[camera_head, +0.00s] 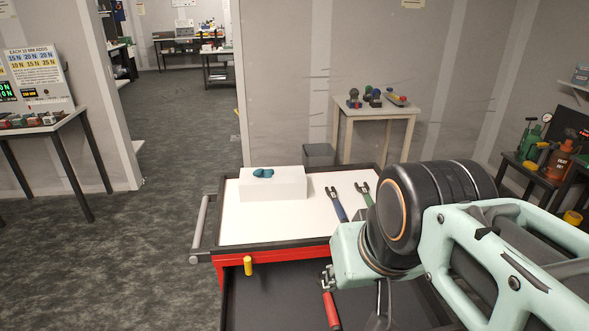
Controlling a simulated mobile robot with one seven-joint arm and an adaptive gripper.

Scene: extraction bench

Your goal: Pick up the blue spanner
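The blue spanner (341,214) lies on the white top of the red cart (240,226), its dark open jaw pointing to the back and its blue handle toward the front. A spanner with a green handle (367,200) lies just to its right, apart from it, partly hidden by my arm. A spanner with a red handle (332,311) is lower down, at the cart's front. My arm covers the right part of the cart, to the right of the blue spanner. I cannot make out my gripper's fingers.
A white block (272,188) with a teal object (263,173) on it stands at the cart's back left. A grey bin (319,154) and small table (376,111) stand behind. A bench (40,128) is at left.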

